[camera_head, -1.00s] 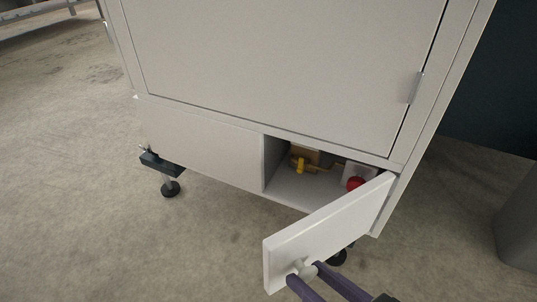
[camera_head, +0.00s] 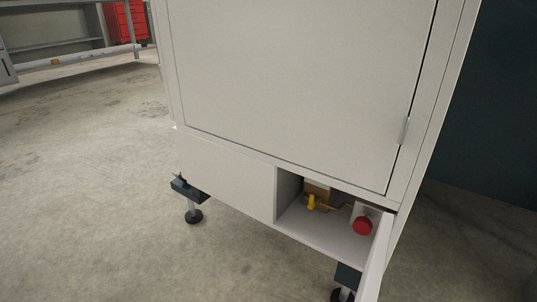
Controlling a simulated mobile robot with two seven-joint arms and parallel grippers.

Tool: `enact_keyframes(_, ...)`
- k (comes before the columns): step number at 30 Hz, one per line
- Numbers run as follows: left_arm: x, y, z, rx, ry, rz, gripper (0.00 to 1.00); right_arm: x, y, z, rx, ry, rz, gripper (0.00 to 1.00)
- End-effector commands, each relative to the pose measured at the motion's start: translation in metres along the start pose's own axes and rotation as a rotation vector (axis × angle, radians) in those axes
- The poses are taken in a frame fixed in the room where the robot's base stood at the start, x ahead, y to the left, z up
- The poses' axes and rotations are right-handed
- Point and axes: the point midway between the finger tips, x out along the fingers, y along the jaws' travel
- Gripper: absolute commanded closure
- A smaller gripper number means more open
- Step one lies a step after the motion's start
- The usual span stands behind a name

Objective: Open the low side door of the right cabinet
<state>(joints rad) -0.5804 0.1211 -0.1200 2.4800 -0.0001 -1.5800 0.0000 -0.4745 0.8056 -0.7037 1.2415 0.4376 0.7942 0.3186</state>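The open compartment (camera_head: 322,236) shows a yellow valve handle (camera_head: 312,202), a brass-coloured fitting (camera_head: 317,188) and a red round knob (camera_head: 362,225) inside. The door's outer face and handle are hidden or out of frame. Neither of my grippers shows in the head view now.
A closed panel (camera_head: 225,175) lies left of the open compartment. A shelf bench (camera_head: 60,40) and a red cabinet (camera_head: 125,20) stand far back left. The concrete floor (camera_head: 90,210) at left is clear.

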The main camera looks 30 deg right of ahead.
Motion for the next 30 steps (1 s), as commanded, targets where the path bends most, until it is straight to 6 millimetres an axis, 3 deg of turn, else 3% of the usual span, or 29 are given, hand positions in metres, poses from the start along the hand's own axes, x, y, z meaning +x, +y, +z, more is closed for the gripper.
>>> enact_keyframes(16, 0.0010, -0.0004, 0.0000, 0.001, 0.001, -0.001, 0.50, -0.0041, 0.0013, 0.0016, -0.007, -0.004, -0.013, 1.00)
enact_keyframes(17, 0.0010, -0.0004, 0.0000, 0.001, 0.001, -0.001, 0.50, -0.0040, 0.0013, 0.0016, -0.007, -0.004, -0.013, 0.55)
enact_keyframes(24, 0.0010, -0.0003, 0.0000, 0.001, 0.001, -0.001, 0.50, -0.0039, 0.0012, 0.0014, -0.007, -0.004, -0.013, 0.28)
enact_keyframes(30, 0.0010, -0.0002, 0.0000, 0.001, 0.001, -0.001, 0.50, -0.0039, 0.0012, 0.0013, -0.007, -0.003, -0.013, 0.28)
